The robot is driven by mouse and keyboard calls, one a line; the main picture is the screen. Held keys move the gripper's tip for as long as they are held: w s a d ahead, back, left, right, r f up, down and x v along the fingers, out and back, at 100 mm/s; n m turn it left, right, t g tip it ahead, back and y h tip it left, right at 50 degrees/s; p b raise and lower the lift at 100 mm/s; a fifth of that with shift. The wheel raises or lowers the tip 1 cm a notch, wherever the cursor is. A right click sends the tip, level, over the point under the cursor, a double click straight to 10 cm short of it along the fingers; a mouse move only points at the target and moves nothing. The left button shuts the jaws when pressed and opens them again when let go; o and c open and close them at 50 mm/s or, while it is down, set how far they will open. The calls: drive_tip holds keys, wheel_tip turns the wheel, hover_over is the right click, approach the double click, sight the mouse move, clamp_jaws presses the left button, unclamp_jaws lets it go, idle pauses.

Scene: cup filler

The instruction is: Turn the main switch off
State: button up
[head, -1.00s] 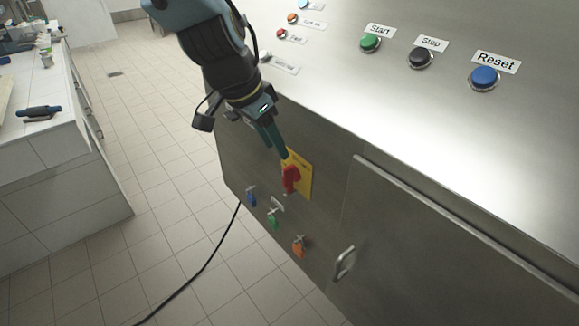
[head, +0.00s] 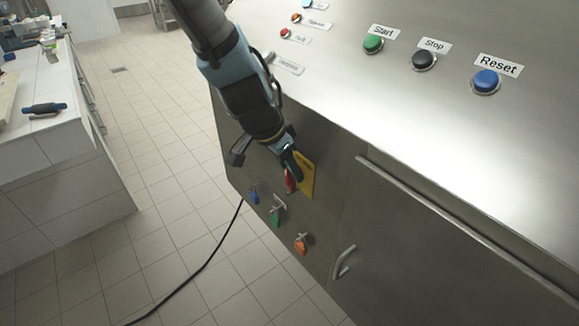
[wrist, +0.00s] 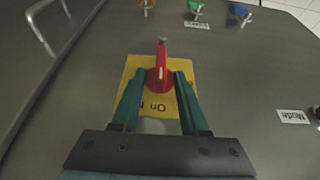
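The main switch is a red rotary knob (wrist: 160,77) on a yellow plate (wrist: 190,102) on the machine's front panel. In the wrist view its narrow handle points away from my gripper, and part of the word "On" shows upside down on the plate. My gripper (wrist: 160,74) is open, with one green finger on each side of the knob's round base; I cannot tell whether they touch it. In the head view the knob (head: 290,181) is partly hidden behind my gripper (head: 291,174), and the yellow plate (head: 307,178) shows at its right.
Blue (head: 254,195), green (head: 276,217) and orange (head: 301,246) valves sit below the switch. Start (head: 373,44), Stop (head: 424,60) and Reset (head: 486,81) buttons are on the top. A door handle (head: 344,262) is at the right. Open floor lies left.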

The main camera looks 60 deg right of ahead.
clamp_jaws()
drive_tip(key=shift+w+b, duration=0.1)
drive_tip(key=shift+b, duration=0.2)
idle(0.3)
drive_tip(key=f+n+g+y+b, duration=0.1)
drive_tip(key=g+b, duration=0.2)
drive_tip(key=g, duration=0.2)
drive_tip(key=w+n+g+y+b, duration=0.1)
drive_tip(key=n+g+b, duration=0.1)
drive_tip(key=g, duration=0.3)
drive_tip(key=w+f+n+g+b, duration=0.1)
drive_tip(key=g+b, duration=0.2)
drive_tip(key=g, duration=0.3)
drive_tip(key=shift+w+d+f+y+b, duration=0.1)
drive_tip(key=shift+d+f+y+b, duration=0.2)
drive_tip(key=shift+d+y+b, duration=0.1)
drive_tip(key=shift+n+g, duration=0.3)
drive_tip(key=shift+g, duration=0.1)
